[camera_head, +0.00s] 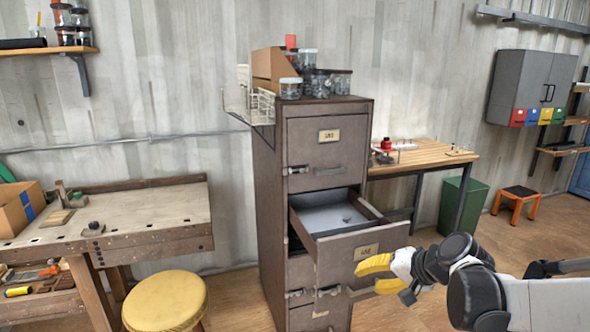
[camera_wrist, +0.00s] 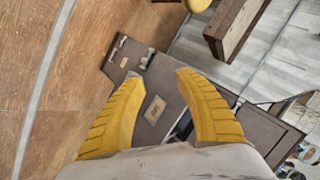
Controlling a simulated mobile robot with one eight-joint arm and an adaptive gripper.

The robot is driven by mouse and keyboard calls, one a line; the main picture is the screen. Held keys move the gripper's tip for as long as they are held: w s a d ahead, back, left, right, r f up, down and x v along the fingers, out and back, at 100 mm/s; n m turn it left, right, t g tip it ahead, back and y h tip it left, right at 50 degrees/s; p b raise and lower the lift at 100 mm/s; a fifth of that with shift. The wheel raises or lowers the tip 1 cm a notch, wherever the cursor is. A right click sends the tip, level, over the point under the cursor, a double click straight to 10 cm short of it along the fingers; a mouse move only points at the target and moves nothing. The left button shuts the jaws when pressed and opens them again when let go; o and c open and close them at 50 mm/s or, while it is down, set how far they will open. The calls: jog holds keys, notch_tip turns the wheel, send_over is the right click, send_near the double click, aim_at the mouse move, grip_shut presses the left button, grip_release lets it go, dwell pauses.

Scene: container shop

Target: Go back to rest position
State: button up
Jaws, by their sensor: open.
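My gripper (camera_head: 374,277) has yellow fingers and is in front of the brown filing cabinet (camera_head: 268,200), by the front of its pulled-out drawer (camera_head: 358,254). In the wrist view the two fingers of my gripper (camera_wrist: 158,105) are spread apart with nothing held between them. A drawer front with a label plate (camera_wrist: 155,108) shows behind the gap. The open drawer has a grey inside with a small dark item in it. The head view does not show clearly whether a finger touches the drawer front or its handle.
Jars and a cardboard box (camera_head: 268,68) stand on the cabinet. A workbench (camera_head: 140,205) and yellow stool (camera_head: 165,300) are on the left. A wooden table (camera_head: 425,155), green bin (camera_head: 462,205) and orange stool (camera_head: 517,203) are on the right. Floor right of the cabinet is open.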

jog(key=s+r+n+h, duration=0.2)
jog(key=s+n+h, duration=0.2)
jog(key=s, duration=1.9)
jog(key=shift+s+d+n+h, duration=0.25)
jog(key=shift+s+n+h, duration=0.15)
jog(key=shift+h, duration=0.4)
jog(key=shift+w+d, duration=0.1)
